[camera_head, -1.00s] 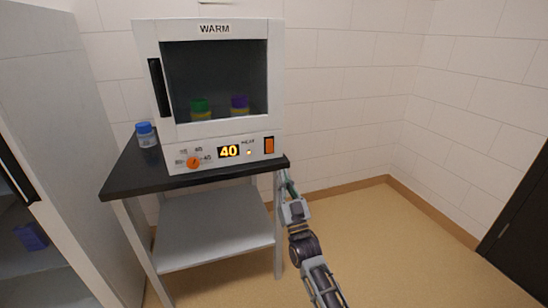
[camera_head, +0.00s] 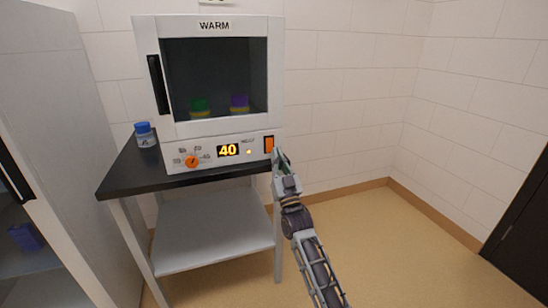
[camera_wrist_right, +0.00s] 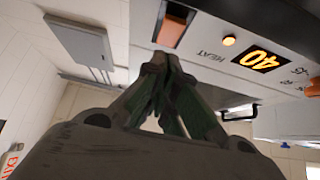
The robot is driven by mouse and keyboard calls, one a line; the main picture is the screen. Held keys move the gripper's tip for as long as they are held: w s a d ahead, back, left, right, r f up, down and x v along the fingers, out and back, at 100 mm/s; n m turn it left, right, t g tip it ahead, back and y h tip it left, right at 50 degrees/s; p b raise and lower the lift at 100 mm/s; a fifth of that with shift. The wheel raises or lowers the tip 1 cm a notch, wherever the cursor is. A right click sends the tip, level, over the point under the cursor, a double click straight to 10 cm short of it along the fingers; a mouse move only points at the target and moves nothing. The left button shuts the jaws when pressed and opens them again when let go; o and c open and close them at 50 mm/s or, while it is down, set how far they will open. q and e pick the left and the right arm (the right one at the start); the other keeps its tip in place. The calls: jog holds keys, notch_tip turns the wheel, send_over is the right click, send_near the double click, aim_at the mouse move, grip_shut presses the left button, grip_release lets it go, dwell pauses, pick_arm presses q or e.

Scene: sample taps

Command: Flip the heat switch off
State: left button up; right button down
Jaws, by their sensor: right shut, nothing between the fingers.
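The heat switch (camera_head: 269,144) is an orange rocker in a dark frame at the right end of the white warming cabinet's (camera_head: 277,80) control panel. It also shows in the right wrist view (camera_wrist_right: 172,31). A small lamp (camera_head: 249,152) beside it glows, and the display (camera_head: 228,151) reads 40. My right gripper (camera_head: 281,154) is shut and empty, its fingertips just below the switch. In the right wrist view the fingertips (camera_wrist_right: 160,60) sit close to the switch's end; I cannot tell whether they touch. My left gripper is not in view.
The cabinet stands on a black-topped table (camera_head: 125,180) with a grey lower shelf (camera_head: 215,230). An orange dial (camera_head: 192,162) is left on the panel. A blue-capped jar (camera_head: 144,134) stands left of the cabinet. A grey cupboard (camera_head: 60,120) is at far left. Floor to the right is clear.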

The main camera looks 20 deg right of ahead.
aim_at(270, 143)
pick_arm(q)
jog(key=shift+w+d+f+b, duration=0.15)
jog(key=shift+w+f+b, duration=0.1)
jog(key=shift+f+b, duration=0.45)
pick_arm(e)
jog(key=w, duration=0.3)
jog(key=shift+f, duration=0.2)
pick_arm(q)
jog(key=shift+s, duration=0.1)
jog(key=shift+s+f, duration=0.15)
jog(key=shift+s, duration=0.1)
pick_arm(e)
jog(key=shift+w+f+p, duration=0.15)
jog(key=shift+w+p, duration=0.2)
jog(key=shift+p, duration=0.3)
jog(key=shift+f, duration=0.1)
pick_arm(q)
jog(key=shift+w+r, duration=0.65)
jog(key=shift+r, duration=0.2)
